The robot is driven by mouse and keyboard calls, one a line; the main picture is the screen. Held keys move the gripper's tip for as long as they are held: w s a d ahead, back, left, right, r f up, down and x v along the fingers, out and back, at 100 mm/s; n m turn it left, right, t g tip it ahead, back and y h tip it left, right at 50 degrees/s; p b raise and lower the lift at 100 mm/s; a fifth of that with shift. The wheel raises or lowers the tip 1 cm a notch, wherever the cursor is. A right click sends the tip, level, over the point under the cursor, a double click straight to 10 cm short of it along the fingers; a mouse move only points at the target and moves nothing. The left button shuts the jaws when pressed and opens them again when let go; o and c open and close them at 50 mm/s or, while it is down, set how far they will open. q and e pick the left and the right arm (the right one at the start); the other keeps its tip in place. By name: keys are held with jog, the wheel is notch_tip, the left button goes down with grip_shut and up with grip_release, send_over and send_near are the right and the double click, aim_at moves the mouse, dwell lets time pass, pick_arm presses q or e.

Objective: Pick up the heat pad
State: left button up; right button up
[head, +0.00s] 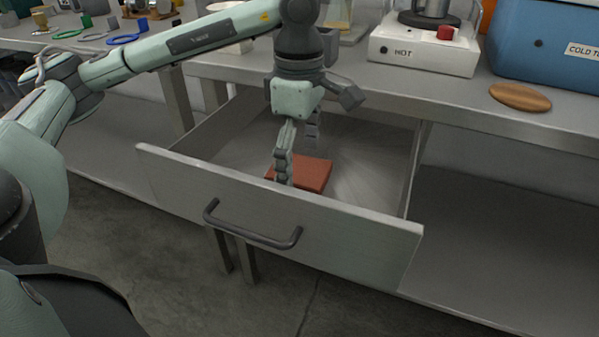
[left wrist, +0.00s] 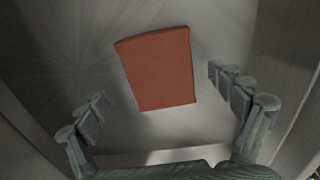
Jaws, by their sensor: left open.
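The heat pad (head: 314,174) is a flat reddish-brown square lying on the floor of the open drawer (head: 225,207). In the left wrist view the heat pad (left wrist: 158,70) shows whole, ahead of and between the spread fingers. My left gripper (head: 297,162) points down into the drawer above the pad, and one finger hides part of the pad in the head view. In the left wrist view my left gripper (left wrist: 165,112) is open with nothing between its fingers. My right gripper is not in view.
The drawer's front panel with its dark handle (head: 252,232) stands on the near side, and its side walls are close around the gripper. On the bench above are a white hot plate (head: 424,48), a blue unit (head: 548,45) and a round wooden disc (head: 520,97).

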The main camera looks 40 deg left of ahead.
pick_arm(q)
jog(key=shift+f, duration=0.15)
jog(key=c, duration=1.1)
jog(key=shift+c, duration=0.2)
